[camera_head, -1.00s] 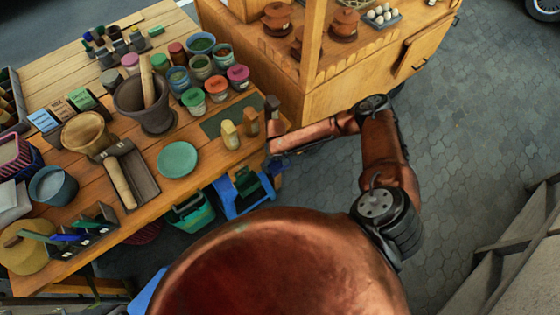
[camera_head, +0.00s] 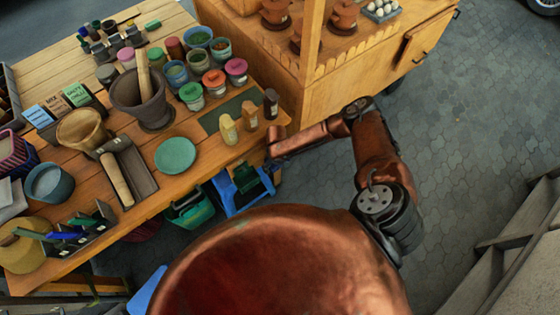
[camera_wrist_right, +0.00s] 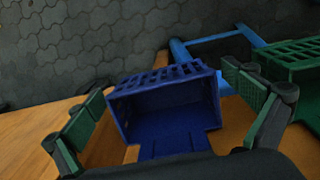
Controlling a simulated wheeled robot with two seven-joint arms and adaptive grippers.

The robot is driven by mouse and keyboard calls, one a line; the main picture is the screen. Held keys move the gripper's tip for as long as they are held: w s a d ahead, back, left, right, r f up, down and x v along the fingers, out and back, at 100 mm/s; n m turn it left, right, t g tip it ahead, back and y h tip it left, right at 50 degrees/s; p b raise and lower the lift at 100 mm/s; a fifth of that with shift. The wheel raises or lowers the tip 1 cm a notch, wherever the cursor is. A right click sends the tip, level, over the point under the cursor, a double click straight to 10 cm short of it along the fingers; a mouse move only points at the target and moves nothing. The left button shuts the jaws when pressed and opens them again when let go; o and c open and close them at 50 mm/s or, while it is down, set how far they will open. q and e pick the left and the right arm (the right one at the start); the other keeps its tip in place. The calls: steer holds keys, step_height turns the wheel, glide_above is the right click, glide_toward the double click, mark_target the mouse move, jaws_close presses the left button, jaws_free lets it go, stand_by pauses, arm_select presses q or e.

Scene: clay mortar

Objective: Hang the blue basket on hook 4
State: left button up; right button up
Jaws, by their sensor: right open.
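A dark blue basket (camera_wrist_right: 165,110) with a slotted side shows in the right wrist view, its open side facing the camera. My right gripper (camera_wrist_right: 168,84) is open, with one green-padded finger on each side of the basket. The fingers look apart from it. In the head view my right arm reaches to the table's front right corner, and its gripper is mostly hidden there. I cannot make out the dark blue basket or a numbered hook in the head view. My left gripper is not in view.
The wooden table (camera_head: 200,150) holds jars, a mortar (camera_head: 152,112) and a plate (camera_head: 175,156). A wooden cabinet (camera_head: 350,85) stands behind my right arm.

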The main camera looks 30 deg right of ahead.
steer(key=shift+c, duration=0.4)
steer(key=c, duration=1.2)
steer(key=shift+w, duration=0.1)
